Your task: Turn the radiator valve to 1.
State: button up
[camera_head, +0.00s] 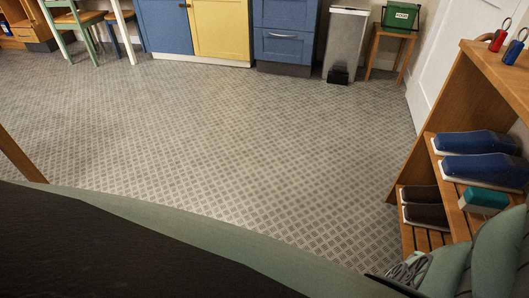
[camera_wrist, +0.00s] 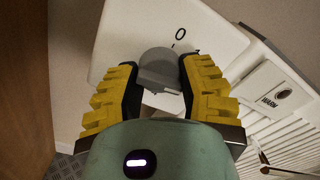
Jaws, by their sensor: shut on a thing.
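In the wrist view, the grey radiator valve knob (camera_wrist: 157,62) sits on a white plate (camera_wrist: 120,38). A black 0 and a short tick show on the plate just above and right of the knob. Another mark at the right, by the fingertip, is partly hidden and I cannot read it. My gripper (camera_wrist: 159,84) has its two black-and-yellow fingers shut on the knob, one on each side. I cannot tell which mark the knob points to. Neither the valve nor my gripper shows in the head view.
A white panel labelled WARM (camera_wrist: 262,96) and white slats (camera_wrist: 290,140) lie right of the valve. In the head view, a wooden shoe rack (camera_head: 425,130) stands at the right. A bin (camera_head: 345,42) and cabinets (camera_head: 220,30) stand at the back; the middle floor is clear.

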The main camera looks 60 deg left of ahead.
jog(key=n+b, duration=0.2)
jog(key=n, duration=0.2)
jog(key=shift+a+f+n+b, duration=0.1)
jog(key=shift+n+b, duration=0.2)
jog(key=shift+n, duration=0.1)
jog(key=shift+n+b, duration=0.5)
jog(key=shift+n, duration=1.1)
jog(key=shift+r+n, duration=0.2)
jog(key=shift+n, duration=0.1)
jog(key=o, duration=1.2)
